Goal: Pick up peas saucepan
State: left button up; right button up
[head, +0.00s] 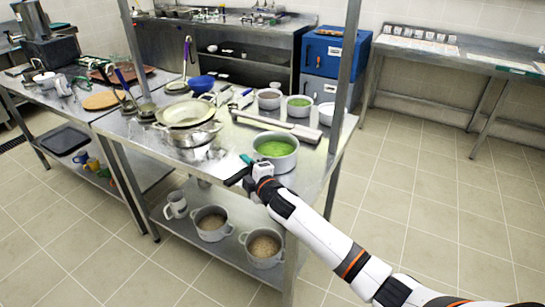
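A grey saucepan with bright green contents (289,163), which look like peas, stands on the steel table near its front right corner. A smaller pot with green contents (299,111) stands farther back. My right gripper (241,171) is at the near left side of the larger green-filled pan, by the table's front edge. Its dark fingers point left. A small teal piece shows beside them, and I cannot tell what it belongs to. Whether the fingers are open or touch the pan is unclear. My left gripper is out of view.
A long grey bar (277,127) lies behind the pan. A wide strainer or pan (186,113) sits on a pot to the left. Two pots (213,231) (263,260) and a jug (175,206) stand on the lower shelf. A metal post (347,70) rises at the right.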

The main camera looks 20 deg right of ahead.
jog(key=shift+w, duration=0.2)
grip_shut()
